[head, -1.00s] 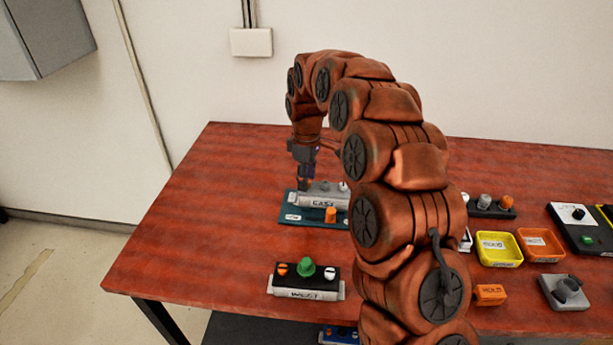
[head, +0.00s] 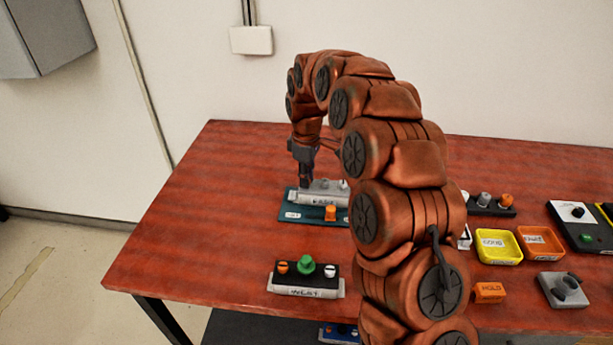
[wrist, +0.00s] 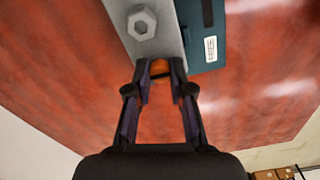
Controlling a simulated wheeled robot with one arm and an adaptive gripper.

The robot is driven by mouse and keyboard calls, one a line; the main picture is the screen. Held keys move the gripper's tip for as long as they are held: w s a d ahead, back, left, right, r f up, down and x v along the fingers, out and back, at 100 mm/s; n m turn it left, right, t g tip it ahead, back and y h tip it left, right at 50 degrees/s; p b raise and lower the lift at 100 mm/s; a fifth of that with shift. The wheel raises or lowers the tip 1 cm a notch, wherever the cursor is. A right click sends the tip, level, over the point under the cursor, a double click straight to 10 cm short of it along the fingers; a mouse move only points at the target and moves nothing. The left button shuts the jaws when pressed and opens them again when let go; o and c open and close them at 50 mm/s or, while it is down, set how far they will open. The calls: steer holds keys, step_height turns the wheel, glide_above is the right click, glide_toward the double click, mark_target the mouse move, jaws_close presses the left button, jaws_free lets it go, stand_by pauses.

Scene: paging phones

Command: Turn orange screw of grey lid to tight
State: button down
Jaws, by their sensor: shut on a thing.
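The grey lid (head: 322,198) lies on a teal base plate (head: 290,216) at the middle of the table. It also shows in the wrist view (wrist: 166,38), with a grey hex screw (wrist: 141,22) on it. The orange screw (wrist: 160,67) sits at the near end of the lid in the wrist view. My gripper (wrist: 160,78) is shut on the orange screw, one finger on each side. In the head view my gripper (head: 305,182) points down at the lid's left end and hides that screw.
A black unit with a green knob (head: 305,265) sits nearer the table's front. Yellow (head: 499,247) and orange trays (head: 540,244) are at right. The table left of the lid is clear.

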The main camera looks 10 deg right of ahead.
steer(key=shift+m+b, duration=0.3)
steer(key=shift+b, duration=0.05)
steer(key=m+b, duration=0.2)
steer(key=shift+f+m, duration=0.15)
steer(key=shift+m, duration=0.15)
steer(key=m+b, duration=0.3)
steer(key=m, duration=0.2)
steer(key=shift+m, duration=0.3)
steer(key=m+b, duration=0.1)
steer(key=m, duration=0.3)
steer(key=shift+b, duration=0.35)
steer(key=shift+m+b, duration=0.35)
steer(key=shift+m, duration=2.15)
steer(key=c, duration=1)
jaws_free()
